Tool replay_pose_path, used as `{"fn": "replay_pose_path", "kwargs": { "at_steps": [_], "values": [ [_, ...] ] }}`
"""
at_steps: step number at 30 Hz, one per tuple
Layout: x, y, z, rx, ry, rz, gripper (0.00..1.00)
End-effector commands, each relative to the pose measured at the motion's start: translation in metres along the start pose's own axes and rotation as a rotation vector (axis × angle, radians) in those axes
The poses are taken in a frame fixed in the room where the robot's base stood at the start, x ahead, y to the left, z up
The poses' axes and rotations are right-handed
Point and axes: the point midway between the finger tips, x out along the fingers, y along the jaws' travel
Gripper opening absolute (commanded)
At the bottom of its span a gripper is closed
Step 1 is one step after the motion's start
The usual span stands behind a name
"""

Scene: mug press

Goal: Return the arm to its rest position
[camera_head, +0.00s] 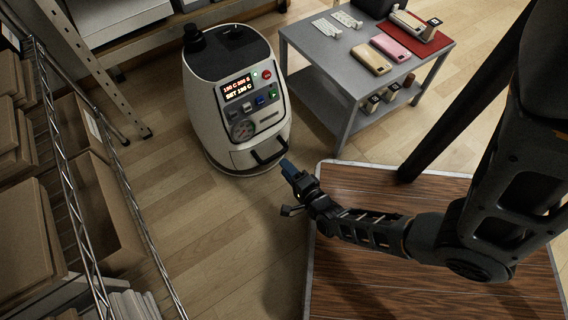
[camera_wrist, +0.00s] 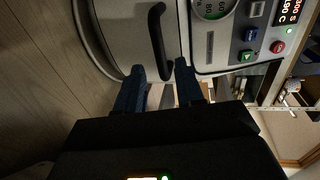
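My arm reaches out over the wood-topped table in the head view, with my gripper (camera_head: 287,166) at its far end, close to the front of the white mug press (camera_head: 215,80). In the wrist view, the two blue fingers of my gripper (camera_wrist: 160,80) are apart, with nothing held between them. The press's black handle (camera_wrist: 157,40) stands just ahead of the fingers, its lower end near the gap. Whether a finger touches it, I cannot tell. The press's lit display (camera_head: 238,88) reads 190 C, 300 S.
A grey side table (camera_head: 330,75) with phone cases and a red mat (camera_head: 418,40) stands behind on the right. A wire rack with cardboard boxes (camera_head: 100,200) lines the left. The wooden table (camera_head: 345,270) is under my arm. Bare floor (camera_head: 190,215) lies between rack and table.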

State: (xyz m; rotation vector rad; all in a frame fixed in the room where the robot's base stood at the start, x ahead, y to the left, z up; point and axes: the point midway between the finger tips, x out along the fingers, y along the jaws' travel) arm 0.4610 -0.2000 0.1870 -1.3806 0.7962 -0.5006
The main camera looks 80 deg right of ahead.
Motion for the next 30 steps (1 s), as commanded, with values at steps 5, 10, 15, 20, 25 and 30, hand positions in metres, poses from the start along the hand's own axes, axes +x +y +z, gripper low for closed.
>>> {"fn": "replay_pose_path", "kwargs": {
  "at_steps": [5, 10, 15, 20, 25, 30],
  "values": [
    [0.000, 0.000, 0.000, 0.000, 0.000, 0.000, 0.37],
    [0.000, 0.000, 0.000, 0.000, 0.000, 0.000, 0.37],
    [0.000, 0.000, 0.000, 0.000, 0.000, 0.000, 0.37],
    [-0.008, -0.006, 0.004, -0.047, -0.032, -0.001, 0.37],
    [-0.043, -0.037, 0.024, -0.276, -0.179, -0.019, 0.37],
    [-0.095, -0.091, 0.050, -0.606, -0.366, -0.089, 0.37]
  ]
}}
